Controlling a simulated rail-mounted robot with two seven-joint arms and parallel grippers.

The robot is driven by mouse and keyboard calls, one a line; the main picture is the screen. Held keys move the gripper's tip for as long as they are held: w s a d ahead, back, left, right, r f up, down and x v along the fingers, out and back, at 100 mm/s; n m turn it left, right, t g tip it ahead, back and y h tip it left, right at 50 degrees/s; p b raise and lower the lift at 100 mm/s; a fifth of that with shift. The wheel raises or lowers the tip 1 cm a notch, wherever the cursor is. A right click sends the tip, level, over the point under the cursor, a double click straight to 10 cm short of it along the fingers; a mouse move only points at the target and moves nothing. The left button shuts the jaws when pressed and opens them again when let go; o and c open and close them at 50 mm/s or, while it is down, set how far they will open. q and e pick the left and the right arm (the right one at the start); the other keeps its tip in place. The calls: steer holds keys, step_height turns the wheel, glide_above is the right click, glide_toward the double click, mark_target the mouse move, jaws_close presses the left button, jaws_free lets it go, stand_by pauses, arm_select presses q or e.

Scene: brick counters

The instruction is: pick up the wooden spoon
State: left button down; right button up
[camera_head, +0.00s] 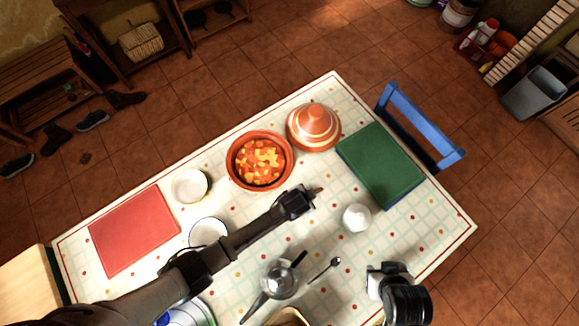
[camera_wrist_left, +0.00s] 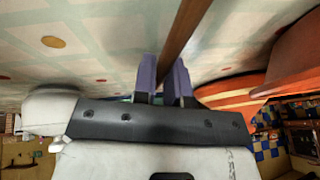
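The wooden spoon (camera_wrist_left: 185,32) shows in the left wrist view as a brown stick running up between the two purple fingers of my left gripper (camera_wrist_left: 163,82), which are closed on it. In the head view my left gripper (camera_head: 310,193) is over the middle of the table, in front of the orange pot. Only a small brown tip of the spoon (camera_head: 319,190) shows past it there; the arm hides the rest. My right gripper (camera_head: 387,276) is at the lower right near the table's front edge. Its fingers cannot be made out.
The stew pot (camera_head: 233,178), conical lid (camera_head: 314,122) and green board (camera_head: 380,160) lie along the far side. A white round item (camera_head: 356,217), metal teapot (camera_head: 280,281), small metal spoon (camera_head: 326,269), bowls and red board (camera_head: 134,228) are around the arm.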

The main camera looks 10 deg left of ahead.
stand_by(0.3)
arm_select(q)
steer(key=shift+r, duration=0.25)
step_height(320, 180, up, 4)
steer(key=shift+p, duration=0.45)
steer(key=s+d+r, duration=0.3)
steer(key=d+r, duration=0.3)
steer(key=d, duration=0.5)
steer(key=shift+d+r, duration=0.15)
steer(key=shift+r, duration=0.2)
stand_by(0.3)
